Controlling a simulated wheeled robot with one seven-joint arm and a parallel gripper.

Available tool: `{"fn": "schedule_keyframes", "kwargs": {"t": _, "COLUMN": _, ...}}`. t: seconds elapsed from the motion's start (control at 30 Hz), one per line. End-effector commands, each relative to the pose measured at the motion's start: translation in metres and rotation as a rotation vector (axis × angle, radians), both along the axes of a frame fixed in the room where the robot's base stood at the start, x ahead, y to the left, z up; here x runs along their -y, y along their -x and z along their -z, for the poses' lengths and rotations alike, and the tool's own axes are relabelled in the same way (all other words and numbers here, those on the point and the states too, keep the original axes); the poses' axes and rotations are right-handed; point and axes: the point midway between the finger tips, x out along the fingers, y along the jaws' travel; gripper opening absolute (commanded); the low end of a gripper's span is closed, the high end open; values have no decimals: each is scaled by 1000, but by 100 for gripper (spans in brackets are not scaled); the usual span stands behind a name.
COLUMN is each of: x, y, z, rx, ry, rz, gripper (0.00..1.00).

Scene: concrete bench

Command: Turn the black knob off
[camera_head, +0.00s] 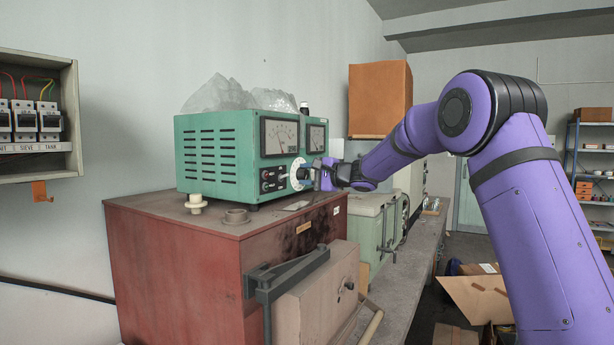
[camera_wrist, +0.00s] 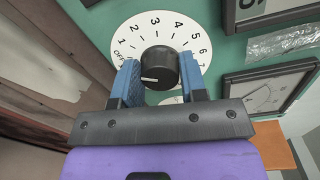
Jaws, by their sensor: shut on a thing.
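The black knob (camera_wrist: 158,66) sits at the centre of a white round dial (camera_wrist: 152,34) marked with numbers and OFF. A white line on the knob points left, toward the lower left of the dial near the OFF mark. The dial (camera_head: 297,174) is on the front of a green instrument box (camera_head: 218,152). My gripper (camera_wrist: 158,60) has its blue fingers on either side of the knob, shut on it. In the head view my gripper (camera_head: 318,175) reaches the panel from the right and mostly hides the knob.
The box stands on a red cabinet (camera_head: 170,260) with a cream spool (camera_head: 196,204) and a small ring (camera_head: 237,216). Analog meters (camera_head: 280,137) sit above the dial. A translucent lumpy bag (camera_head: 220,95) lies on top.

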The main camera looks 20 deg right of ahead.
Motion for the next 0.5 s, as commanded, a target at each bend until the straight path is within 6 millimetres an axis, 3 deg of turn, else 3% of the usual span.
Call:
{"fn": "schedule_keyframes", "kwargs": {"t": 0.33, "x": 0, "y": 0, "z": 2, "rx": -1, "ry": 3, "rz": -1, "gripper": 16}}
{"fn": "schedule_keyframes", "kwargs": {"t": 0.37, "x": 0, "y": 0, "z": 2, "rx": -1, "ry": 3, "rz": -1, "gripper": 46}}
{"fn": "schedule_keyframes", "kwargs": {"t": 0.43, "x": 0, "y": 0, "z": 2, "rx": -1, "ry": 3, "rz": -1, "gripper": 62}}
{"fn": "schedule_keyframes", "kwargs": {"t": 0.5, "x": 0, "y": 0, "z": 1, "rx": -1, "ry": 2, "rz": 0, "gripper": 65}}
